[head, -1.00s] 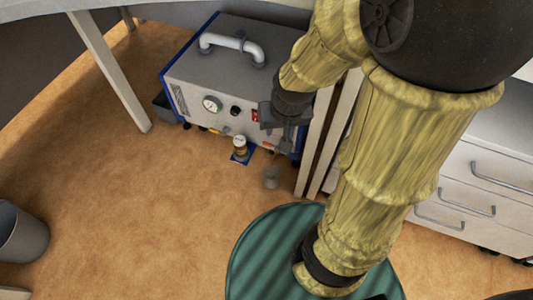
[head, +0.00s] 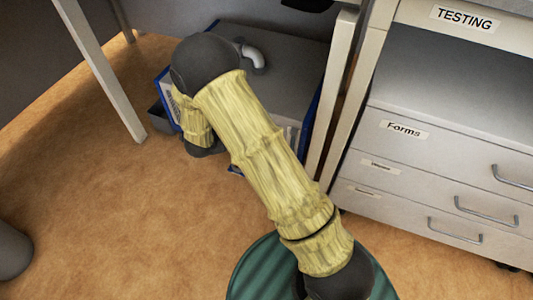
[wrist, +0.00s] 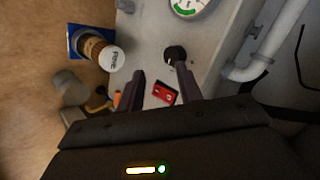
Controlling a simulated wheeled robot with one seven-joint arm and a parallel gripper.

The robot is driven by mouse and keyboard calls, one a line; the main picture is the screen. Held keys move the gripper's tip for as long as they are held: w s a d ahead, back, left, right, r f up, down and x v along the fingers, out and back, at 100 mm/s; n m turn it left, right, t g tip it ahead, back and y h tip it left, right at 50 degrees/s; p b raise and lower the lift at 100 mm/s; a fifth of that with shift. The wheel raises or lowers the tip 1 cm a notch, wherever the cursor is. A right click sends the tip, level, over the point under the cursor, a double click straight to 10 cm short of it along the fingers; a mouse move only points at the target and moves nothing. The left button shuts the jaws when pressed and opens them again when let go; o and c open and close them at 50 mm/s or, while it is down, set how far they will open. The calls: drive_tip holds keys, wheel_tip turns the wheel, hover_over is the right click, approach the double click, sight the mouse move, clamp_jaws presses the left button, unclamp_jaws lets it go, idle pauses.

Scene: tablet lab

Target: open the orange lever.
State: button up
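The orange lever (wrist: 117,98) shows as a small orange piece beside my left finger in the wrist view; much of it is hidden by the finger. It sits low on the front of a grey machine (wrist: 147,30). My gripper (wrist: 160,68) is open and empty, its two fingers apart in front of the panel. A red switch or label (wrist: 165,92) shows between the fingers, and a black knob (wrist: 175,55) is near the right fingertip. In the head view my arm hides the front of the machine (head: 295,65) and the gripper.
A gauge (wrist: 190,6) and a pipe-like handle (wrist: 260,55) are near.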

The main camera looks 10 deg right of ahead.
drive_tip(key=s+f+m+g+h, duration=0.1)
drive_tip(key=s+f+m+h, duration=0.8)
drive_tip(key=s+f+m, duration=0.1)
drive_tip(key=shift+s+f+m+h, duration=0.35)
drive_tip(key=shift+s+f, duration=0.25)
drive_tip(key=shift+f, duration=0.25)
drive_tip(key=b+x, duration=0.8)
drive_tip(key=x, duration=0.8)
drive_tip(key=shift+w+d+f, duration=0.15)
drive_tip(key=shift+w+f, duration=0.05)
drive_tip(key=shift+w+d, duration=0.2)
drive_tip(key=shift+d, duration=0.15)
clamp_jaws()
